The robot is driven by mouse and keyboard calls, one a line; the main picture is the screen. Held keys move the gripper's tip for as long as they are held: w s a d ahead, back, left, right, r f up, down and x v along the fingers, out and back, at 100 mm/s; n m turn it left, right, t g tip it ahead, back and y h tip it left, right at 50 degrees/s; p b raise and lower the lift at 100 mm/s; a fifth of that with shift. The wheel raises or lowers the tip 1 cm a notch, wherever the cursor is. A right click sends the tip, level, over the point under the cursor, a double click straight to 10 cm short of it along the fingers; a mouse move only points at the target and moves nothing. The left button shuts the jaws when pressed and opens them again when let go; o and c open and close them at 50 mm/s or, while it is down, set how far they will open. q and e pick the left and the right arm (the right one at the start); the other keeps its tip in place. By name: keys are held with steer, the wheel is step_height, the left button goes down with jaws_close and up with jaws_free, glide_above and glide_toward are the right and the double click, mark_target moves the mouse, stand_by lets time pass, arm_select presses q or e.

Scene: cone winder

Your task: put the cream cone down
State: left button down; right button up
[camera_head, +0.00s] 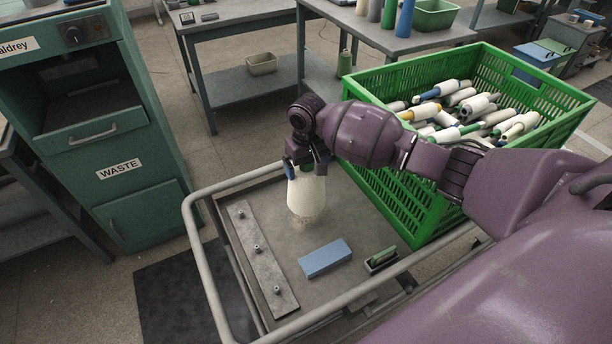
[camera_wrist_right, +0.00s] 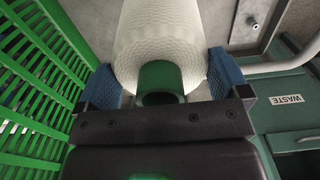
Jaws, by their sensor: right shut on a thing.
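The cream cone (camera_head: 307,194) is upright at my right gripper (camera_head: 306,164), over the cart's grey top (camera_head: 347,212) in the head view. My right gripper is shut on the cone's narrow top end. In the right wrist view the cream cone (camera_wrist_right: 160,45) shows its green tube end between the two blue finger pads of the gripper (camera_wrist_right: 160,88). I cannot tell for sure whether the cone's base touches the cart top. My left gripper is not in view.
A green crate (camera_head: 400,205) full of yarn cones stands right of the held cone. A blue block (camera_head: 325,258), a small dark holder with a green piece (camera_head: 381,260) and a plate with pegs (camera_head: 262,262) lie on the cart. A rail (camera_head: 196,240) edges it.

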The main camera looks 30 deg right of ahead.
mark_target(306, 194)
step_height(306, 194, down, 4)
steer(key=shift+r+b, duration=0.2)
steer(key=shift+b, duration=0.2)
steer(key=shift+f, duration=0.35)
steer(key=shift+r, duration=0.15)
steer(key=o, duration=0.7)
steer(key=shift+c, duration=0.2)
